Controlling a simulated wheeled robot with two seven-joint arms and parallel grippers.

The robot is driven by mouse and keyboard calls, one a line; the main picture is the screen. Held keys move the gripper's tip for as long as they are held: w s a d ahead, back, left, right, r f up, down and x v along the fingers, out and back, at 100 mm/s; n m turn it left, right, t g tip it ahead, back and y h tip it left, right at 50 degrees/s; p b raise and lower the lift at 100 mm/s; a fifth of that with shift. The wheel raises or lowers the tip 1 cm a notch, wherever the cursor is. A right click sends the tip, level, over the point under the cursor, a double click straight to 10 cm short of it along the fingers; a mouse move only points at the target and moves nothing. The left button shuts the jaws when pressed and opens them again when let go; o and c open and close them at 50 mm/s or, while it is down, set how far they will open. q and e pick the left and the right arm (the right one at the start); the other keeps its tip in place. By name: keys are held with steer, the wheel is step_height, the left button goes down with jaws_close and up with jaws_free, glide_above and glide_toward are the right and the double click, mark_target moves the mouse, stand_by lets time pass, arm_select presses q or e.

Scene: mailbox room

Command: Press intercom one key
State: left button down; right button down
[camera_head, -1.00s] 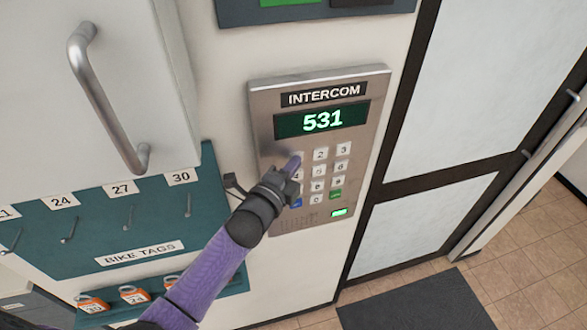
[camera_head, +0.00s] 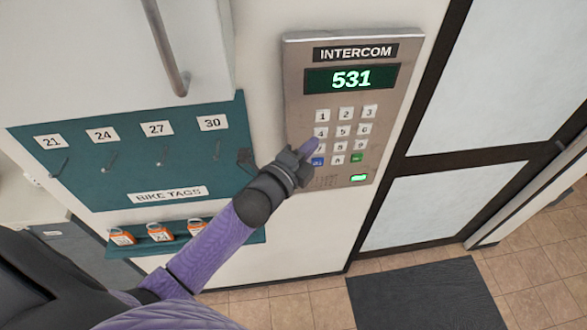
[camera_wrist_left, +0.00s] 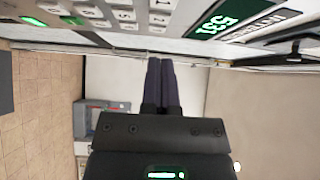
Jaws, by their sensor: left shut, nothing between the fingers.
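The silver intercom panel (camera_head: 300,75) is on the wall in the head view, with a lit display (camera_head: 351,78) reading 531. Its one key (camera_head: 323,115) is at the keypad's top left and in plain sight. My left gripper (camera_head: 311,146) is shut and empty, its tip in front of the left column around the seven key, below the one key. Part of the lower left keypad is hidden behind it. In the left wrist view the closed fingers (camera_wrist_left: 160,85) point toward the panel's edge; I cannot tell if they touch it. My right gripper is not in view.
A teal bike tags board (camera_head: 90,180) with hooks and orange tags hangs left of the panel. A cabinet handle (camera_head: 165,50) juts out above it. A glazed door (camera_head: 470,90) stands to the right, with a dark mat (camera_head: 425,295) on the tiled floor.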

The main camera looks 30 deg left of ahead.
arm_select(q)
steer(key=s, duration=0.3)
steer(key=s+a, duration=0.1)
steer(key=s, duration=0.1)
steer(key=shift+s+b, duration=0.3)
steer(key=shift+s, duration=0.1)
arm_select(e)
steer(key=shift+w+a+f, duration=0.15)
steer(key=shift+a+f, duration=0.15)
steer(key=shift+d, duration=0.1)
